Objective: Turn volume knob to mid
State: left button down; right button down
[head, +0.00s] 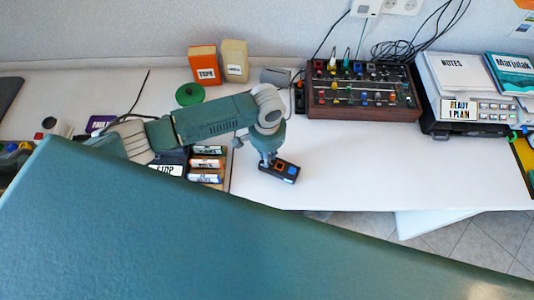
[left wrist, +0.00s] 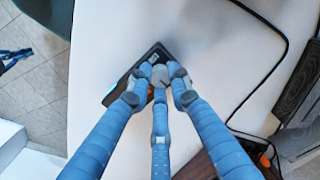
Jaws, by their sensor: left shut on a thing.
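A small black box-like device (head: 288,174) with an orange patch and a blue patch lies on the white table near its front edge. My left gripper (head: 268,158) reaches down to the device's left end. In the left wrist view, its three blue fingers (left wrist: 158,82) close around a pale grey round knob (left wrist: 158,73) on top of the black device (left wrist: 117,93). The fingers hide much of the knob, and I cannot read its setting.
Orange (head: 204,64) and cream (head: 235,60) boxes stand at the back. A compartment tray with markers (head: 207,163) is left of the device. The white tabletop (head: 400,160) to its right is clear.

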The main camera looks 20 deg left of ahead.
pick_arm(q)
jog(key=c, duration=1.6)
grip_release()
jog(key=shift+o, duration=0.2)
jog(key=shift+r, duration=0.1)
notch_tip(320, 180, up, 12)
